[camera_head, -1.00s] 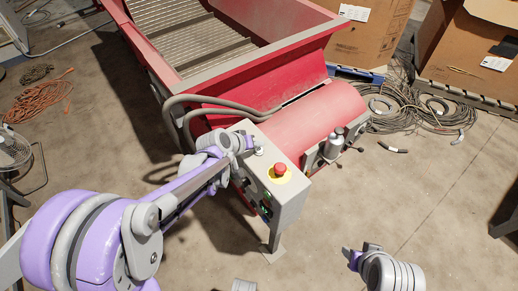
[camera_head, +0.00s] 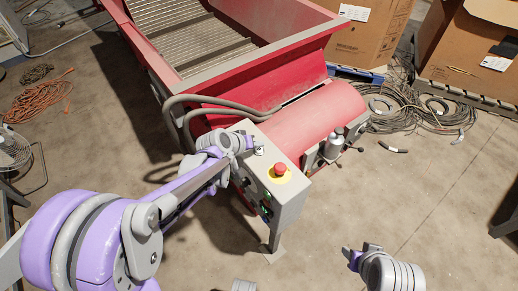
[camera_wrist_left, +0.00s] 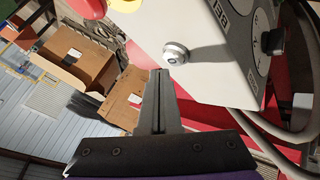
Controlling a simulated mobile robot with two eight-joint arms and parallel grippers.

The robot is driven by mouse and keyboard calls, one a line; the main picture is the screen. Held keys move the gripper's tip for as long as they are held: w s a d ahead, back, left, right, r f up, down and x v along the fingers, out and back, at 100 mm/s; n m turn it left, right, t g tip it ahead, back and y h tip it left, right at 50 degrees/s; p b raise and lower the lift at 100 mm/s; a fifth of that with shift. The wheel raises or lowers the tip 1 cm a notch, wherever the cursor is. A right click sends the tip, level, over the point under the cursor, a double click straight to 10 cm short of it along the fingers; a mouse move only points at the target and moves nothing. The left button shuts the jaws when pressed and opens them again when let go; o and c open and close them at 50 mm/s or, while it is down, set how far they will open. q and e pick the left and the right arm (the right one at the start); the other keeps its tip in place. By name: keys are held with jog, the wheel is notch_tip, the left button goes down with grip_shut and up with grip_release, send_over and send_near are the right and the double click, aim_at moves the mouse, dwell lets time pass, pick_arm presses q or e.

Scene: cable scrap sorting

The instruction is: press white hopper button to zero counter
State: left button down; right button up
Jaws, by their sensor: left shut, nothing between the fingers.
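The red hopper's grey control box (camera_head: 288,196) carries a pale round button (camera_head: 259,151) near its top corner. That button also shows in the wrist view as a silvery, ringed knob (camera_wrist_left: 176,53). My left gripper (camera_head: 246,143) is shut and empty beside the button. In the wrist view its closed fingertips (camera_wrist_left: 161,73) lie just below and left of the button; I cannot tell whether they touch it. My right gripper (camera_head: 351,257) is low at the right, over the floor, its jaws too unclear to read. No counter display is readable.
A red emergency stop (camera_head: 280,169) on a yellow disc sits close to the button. A black knob (camera_wrist_left: 272,42) and a dial are on the panel. Grey hoses (camera_head: 205,101) curve behind the box. Cable coils (camera_head: 405,110) lie by cardboard boxes.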

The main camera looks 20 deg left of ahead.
aim_at(257, 153)
pick_arm(q)
jog(key=shift+f+b, duration=0.3)
jog(key=shift+f, duration=0.15)
jog(key=shift+f+b, duration=0.35)
jog(key=shift+f, duration=0.05)
dwell(0.5)
dwell(0.3)
jog(key=shift+r+p, duration=0.7)
jog(key=shift+r, duration=0.15)
notch_tip(257, 153, up, 5)
jog(key=p, duration=0.3)
jog(key=shift+p, duration=0.35)
dwell(0.4)
